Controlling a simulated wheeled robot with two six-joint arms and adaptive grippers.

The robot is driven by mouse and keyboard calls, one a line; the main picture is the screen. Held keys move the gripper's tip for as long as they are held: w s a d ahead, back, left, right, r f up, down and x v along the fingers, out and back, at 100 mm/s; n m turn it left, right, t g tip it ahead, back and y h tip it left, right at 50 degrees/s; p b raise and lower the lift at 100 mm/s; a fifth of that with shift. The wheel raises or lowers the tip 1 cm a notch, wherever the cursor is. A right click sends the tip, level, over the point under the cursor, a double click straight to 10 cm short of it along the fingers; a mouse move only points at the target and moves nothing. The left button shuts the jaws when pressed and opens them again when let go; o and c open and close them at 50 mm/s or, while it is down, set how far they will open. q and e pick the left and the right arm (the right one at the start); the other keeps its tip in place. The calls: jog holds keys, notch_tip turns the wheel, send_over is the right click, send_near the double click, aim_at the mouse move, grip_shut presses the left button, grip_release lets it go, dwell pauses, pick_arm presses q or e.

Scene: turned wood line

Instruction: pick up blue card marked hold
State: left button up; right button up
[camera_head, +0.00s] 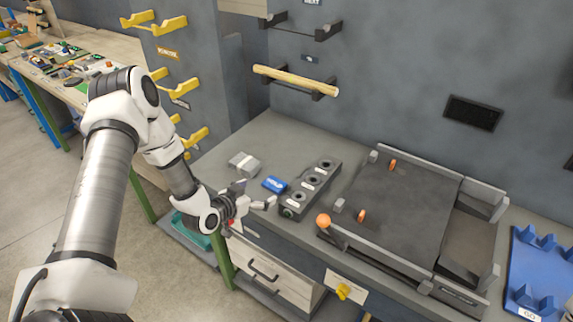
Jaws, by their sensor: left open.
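The blue card (275,184) lies on the grey bench top, left of the dark block with round sockets. It bears small pale lettering that is too small to read. My left gripper (257,204) is open at the bench's front edge, just in front of and a little left of the card. It appears empty, and a gap shows between it and the card. My right gripper is not in the view.
A dark socket block (311,190) stands right of the card, and a pale grey block (245,164) lies behind it. A large dark tray (398,205) fills the bench further right. A wooden rod (296,81) rests on wall brackets. A blue rack (540,270) stands far right.

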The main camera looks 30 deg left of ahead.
aim_at(271, 186)
pick_arm(q)
jog(key=shift+w+f, duration=0.55)
jog(key=shift+w, duration=0.15)
jog(key=shift+w+f, duration=0.1)
jog(key=shift+w, duration=0.25)
jog(key=p+x, duration=0.1)
jog(key=x, duration=0.3)
jog(key=shift+w+a+f+p, duration=0.1)
jog(key=shift+f+p, duration=0.05)
jog(key=shift+p, duration=0.15)
jog(key=shift+f, duration=0.15)
jog(key=c, duration=1)
